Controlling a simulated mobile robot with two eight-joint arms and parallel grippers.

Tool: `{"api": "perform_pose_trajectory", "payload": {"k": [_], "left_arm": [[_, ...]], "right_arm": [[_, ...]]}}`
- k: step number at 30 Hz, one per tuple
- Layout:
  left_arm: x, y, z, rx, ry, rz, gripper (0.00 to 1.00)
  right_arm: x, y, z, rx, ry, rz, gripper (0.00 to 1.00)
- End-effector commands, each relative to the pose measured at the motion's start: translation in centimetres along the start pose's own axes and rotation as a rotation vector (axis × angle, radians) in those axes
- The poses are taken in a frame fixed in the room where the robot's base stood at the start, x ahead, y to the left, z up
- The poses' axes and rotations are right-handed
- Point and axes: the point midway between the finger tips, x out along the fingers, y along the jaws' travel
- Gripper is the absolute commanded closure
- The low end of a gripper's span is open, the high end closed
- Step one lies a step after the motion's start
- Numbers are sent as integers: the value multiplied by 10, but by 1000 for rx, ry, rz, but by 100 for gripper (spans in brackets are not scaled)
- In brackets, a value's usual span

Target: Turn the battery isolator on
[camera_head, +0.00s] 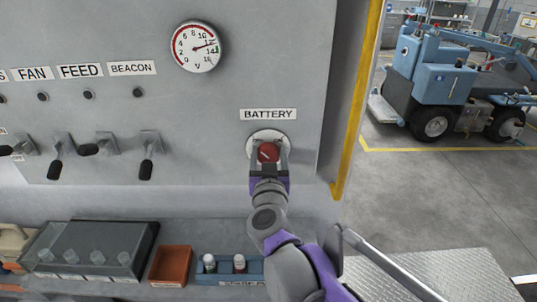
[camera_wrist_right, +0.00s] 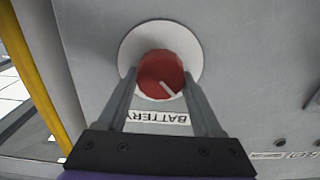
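The battery isolator is a red round knob (camera_head: 268,153) on a pale round plate, under the BATTERY label (camera_head: 268,114) on the grey panel. My right gripper (camera_head: 269,150) is at it, with one finger on each side of the knob. In the right wrist view the knob (camera_wrist_right: 160,72) sits between the fingertips (camera_wrist_right: 160,78), and its white mark points to the lower right. The fingers are very close to the knob's sides; I cannot tell whether they press on it. My left gripper is not in view.
A dial gauge (camera_head: 196,46) is above left. Several toggle levers (camera_head: 146,154) and small indicators are on the panel's left. A yellow edge strip (camera_head: 357,100) bounds the panel. Below are a clear-lidded box (camera_head: 90,250), an orange bin (camera_head: 170,265) and a blue bottle tray (camera_head: 215,278).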

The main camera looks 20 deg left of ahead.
Motion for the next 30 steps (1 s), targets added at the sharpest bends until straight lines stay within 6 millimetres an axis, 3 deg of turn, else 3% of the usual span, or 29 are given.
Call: {"api": "perform_pose_trajectory", "payload": {"k": [1, 7, 20, 30], "left_arm": [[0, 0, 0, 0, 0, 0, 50], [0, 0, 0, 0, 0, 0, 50], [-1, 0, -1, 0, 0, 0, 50], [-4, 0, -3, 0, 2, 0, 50]], "right_arm": [[0, 0, 0, 0, 0, 0, 51], [0, 0, 0, 0, 0, 0, 87], [0, 1, 0, 94, 0, 0, 88], [0, 3, 0, 375, 0, 1, 88]]}}
